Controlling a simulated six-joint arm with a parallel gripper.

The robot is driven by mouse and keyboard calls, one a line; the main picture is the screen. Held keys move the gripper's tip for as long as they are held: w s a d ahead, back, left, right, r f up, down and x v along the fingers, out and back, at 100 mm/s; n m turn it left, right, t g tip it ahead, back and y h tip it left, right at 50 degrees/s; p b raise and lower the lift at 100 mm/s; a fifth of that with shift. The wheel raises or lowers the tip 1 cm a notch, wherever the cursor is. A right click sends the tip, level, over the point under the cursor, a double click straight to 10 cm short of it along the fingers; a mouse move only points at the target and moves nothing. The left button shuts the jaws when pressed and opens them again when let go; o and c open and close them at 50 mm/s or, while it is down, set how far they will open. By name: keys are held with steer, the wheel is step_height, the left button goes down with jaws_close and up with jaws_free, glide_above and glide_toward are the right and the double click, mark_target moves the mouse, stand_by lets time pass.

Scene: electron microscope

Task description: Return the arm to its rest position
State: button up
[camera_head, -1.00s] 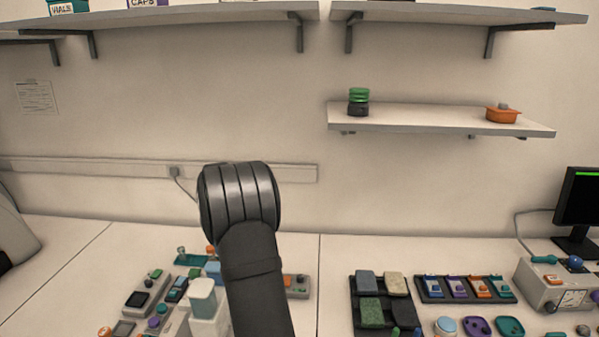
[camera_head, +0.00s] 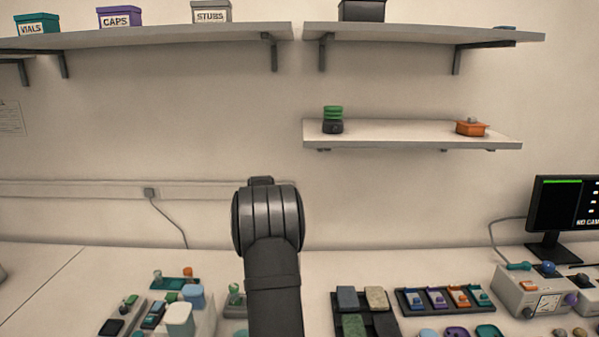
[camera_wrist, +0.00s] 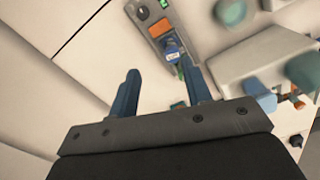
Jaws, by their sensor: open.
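My arm rises from the bottom middle of the head view, its dark rounded joint standing in front of the wall. My gripper is hidden behind it there. In the wrist view my gripper (camera_wrist: 162,90) shows two blue fingers spread apart with nothing between them. It is above the bench, and a small grey device (camera_wrist: 160,32) with an orange button and a blue part lies beyond the fingertips.
A dark tray of square blocks (camera_head: 363,318) and a rack of coloured clips (camera_head: 446,299) lie right of my arm. A grey control box (camera_head: 532,293) and a monitor (camera_head: 563,210) stand farther right. Small devices crowd the bench at left. Shelves (camera_head: 412,133) hang on the wall.

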steer(key=shift+w+d, duration=0.25)
steer(key=shift+d, duration=0.55)
steer(key=s+a+m, duration=0.2)
steer(key=s+a, duration=0.2)
steer(key=a, duration=0.6)
steer(key=s+a+m, duration=0.1)
steer(key=s+a, duration=0.4)
steer(key=a, duration=0.4)
steer(key=w+d+f+n, duration=0.15)
steer(key=w+d, duration=0.35)
steer(key=d, duration=0.6)
steer(key=w+d+n, duration=0.2)
steer(key=w+d, duration=0.3)
steer(key=d, duration=0.6)
step_height(320, 180, down, 16)
steer(key=shift+s+a+f, duration=0.1)
steer(key=shift+s, duration=0.05)
steer(key=m, duration=0.9)
steer(key=shift+m, duration=0.25)
steer(key=shift+c, duration=0.2)
